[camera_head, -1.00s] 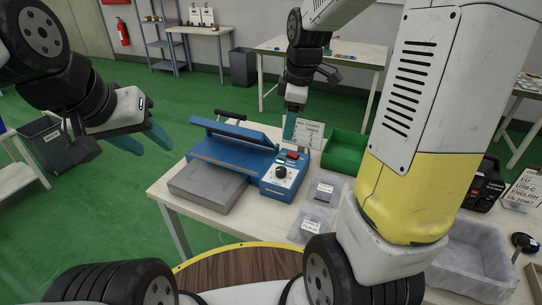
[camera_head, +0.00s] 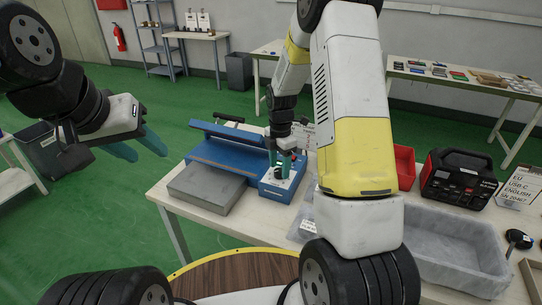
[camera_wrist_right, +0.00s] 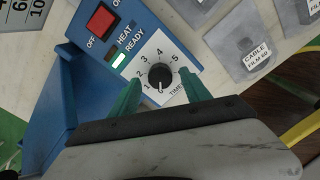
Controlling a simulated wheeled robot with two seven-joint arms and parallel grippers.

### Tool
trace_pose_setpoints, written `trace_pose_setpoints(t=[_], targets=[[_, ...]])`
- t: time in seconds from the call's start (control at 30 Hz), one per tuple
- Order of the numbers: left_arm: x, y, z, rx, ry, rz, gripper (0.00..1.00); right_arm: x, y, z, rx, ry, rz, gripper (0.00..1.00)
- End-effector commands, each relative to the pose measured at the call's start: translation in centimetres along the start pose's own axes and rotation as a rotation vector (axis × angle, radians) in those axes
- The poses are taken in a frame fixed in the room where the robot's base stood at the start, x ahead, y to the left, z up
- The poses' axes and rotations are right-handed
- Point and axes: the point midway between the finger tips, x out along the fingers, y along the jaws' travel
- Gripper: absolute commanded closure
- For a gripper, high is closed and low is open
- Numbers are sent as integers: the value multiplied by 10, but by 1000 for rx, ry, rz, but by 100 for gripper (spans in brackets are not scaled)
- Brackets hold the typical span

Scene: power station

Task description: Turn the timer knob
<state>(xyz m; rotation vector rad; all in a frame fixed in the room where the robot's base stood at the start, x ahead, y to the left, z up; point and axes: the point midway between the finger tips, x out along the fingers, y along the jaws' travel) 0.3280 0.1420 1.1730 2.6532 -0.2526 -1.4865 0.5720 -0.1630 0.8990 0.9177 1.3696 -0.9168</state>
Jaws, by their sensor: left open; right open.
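The timer knob (camera_wrist_right: 160,76) is a round black dial on a white numbered face, on the blue control box of a press-like machine. In the right wrist view it lies between the teal fingertips of my right gripper (camera_wrist_right: 160,92), which is open; whether the fingers touch the knob I cannot tell. In the head view my right gripper (camera_head: 284,162) is over the control box (camera_head: 276,190) and hides most of the knob. My left gripper (camera_head: 140,150) is open and empty, off to the left above the green floor.
A red switch (camera_wrist_right: 102,20) and a lit green indicator (camera_wrist_right: 118,60) sit beside the dial. The blue machine lid (camera_head: 230,134) stands raised left of the box. A grey tray (camera_head: 455,245), a red bin (camera_head: 404,165) and a black-red power unit (camera_head: 458,178) are on the right.

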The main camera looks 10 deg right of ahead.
Motion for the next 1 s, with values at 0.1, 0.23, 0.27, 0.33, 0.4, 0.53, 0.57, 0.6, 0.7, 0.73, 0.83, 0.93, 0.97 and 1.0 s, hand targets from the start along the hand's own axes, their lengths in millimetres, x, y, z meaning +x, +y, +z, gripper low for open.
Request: trace_pose_setpoints(t=[0.1,0.23,0.27,0.33,0.4,0.53,0.57,0.6,0.7,0.73,0.83,0.93,0.97,1.0], targets=[[0,0,0,0,0,0,56,8,-1,0,1,0,-1,44],[0,0,0,0,0,0,56,11,0,0,1,-1,0,44],[0,0,0,0,0,0,56,11,0,0,1,-1,0,44],[0,0,0,0,0,0,56,10,0,0,1,-1,0,44],[0,0,0,0,0,0,56,10,0,0,1,-1,0,46],[0,0,0,0,0,0,56,10,0,0,1,-1,0,72],[0,0,0,0,0,0,56,10,0,0,2,-1,0,78],[0,0,0,0,0,0,56,10,0,0,2,-1,0,86],[0,0,0,0,0,0,56,10,0,0,2,-1,0,100],[0,0,0,0,0,0,56,10,0,0,2,-1,0,100],[0,0,0,0,0,0,56,10,0,0,5,-1,1,100],[0,0,0,0,0,0,56,10,0,0,19,-1,1,100],[0,0,0,0,0,0,56,10,0,0,26,-1,1,100],[0,0,0,0,0,0,56,10,0,0,37,-1,1,100]])
